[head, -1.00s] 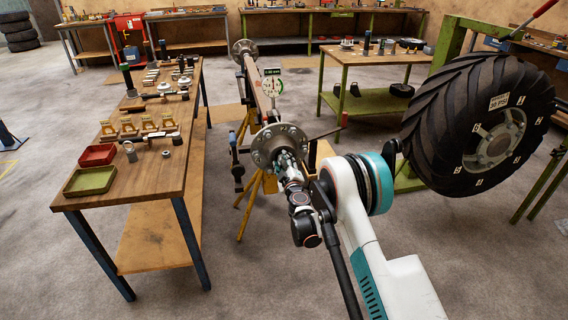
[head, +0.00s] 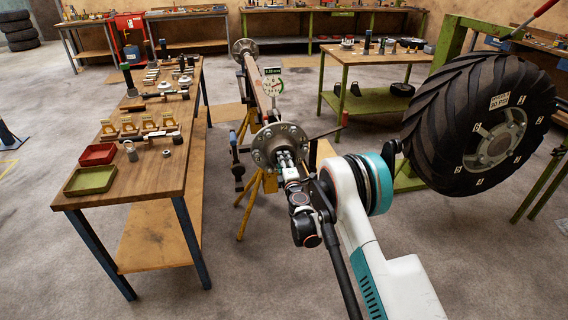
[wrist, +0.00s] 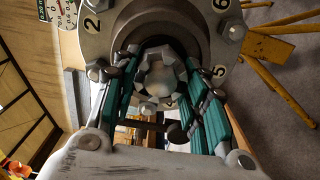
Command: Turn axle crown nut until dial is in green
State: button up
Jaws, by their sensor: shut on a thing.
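The crown nut (wrist: 160,76) sits in the hub in the middle of the wrist view, a silver castellated ring around a rounded end. My gripper (wrist: 162,92) has its teal-padded fingers on either side of the nut, shut on it. In the head view my gripper (head: 285,160) reaches into the hub flange (head: 264,150) at the near end of the axle, and the nut is hidden there. The white dial (head: 273,86) stands above the axle with a green display over it. Part of the dial (wrist: 68,14) shows at the wrist view's top left; its display looks like 0.20 mm.
A long wooden bench (head: 165,175) with red (head: 97,155) and green (head: 90,180) trays stands left of the axle. Yellow stands (head: 246,205) hold the axle. A big tyre (head: 478,125) hangs at the right. The floor between bench and axle is clear.

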dwell(0.4)
jog(key=o, duration=1)
jog(key=shift+s, duration=0.1)
jog(key=v, duration=0.7)
jog(key=shift+s, duration=0.2)
